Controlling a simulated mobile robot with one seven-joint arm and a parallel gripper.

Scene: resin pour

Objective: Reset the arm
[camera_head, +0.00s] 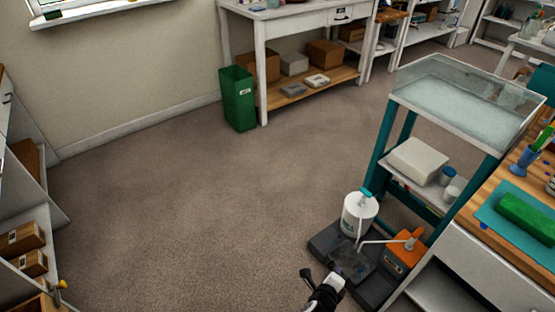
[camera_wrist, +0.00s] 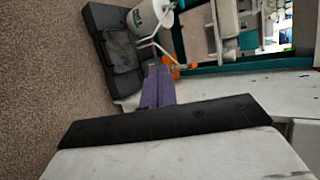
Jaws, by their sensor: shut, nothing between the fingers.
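My gripper (camera_wrist: 157,72) shows in the wrist view as two purple fingers side by side, shut with nothing between them. They point toward a white canister with a spout and an orange device on the floor. In the head view a white and black part of my arm (camera_head: 325,292) shows at the bottom edge, in front of the dark base under the canister; I cannot make out the fingertips there.
The white canister (camera_head: 359,215) and orange device (camera_head: 404,253) stand on a dark base (camera_head: 330,240), next to a teal-framed cart (camera_head: 392,115). A workbench (camera_head: 490,265) is at right, a green bin (camera_head: 237,98) at the back. The carpet at left and centre is clear.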

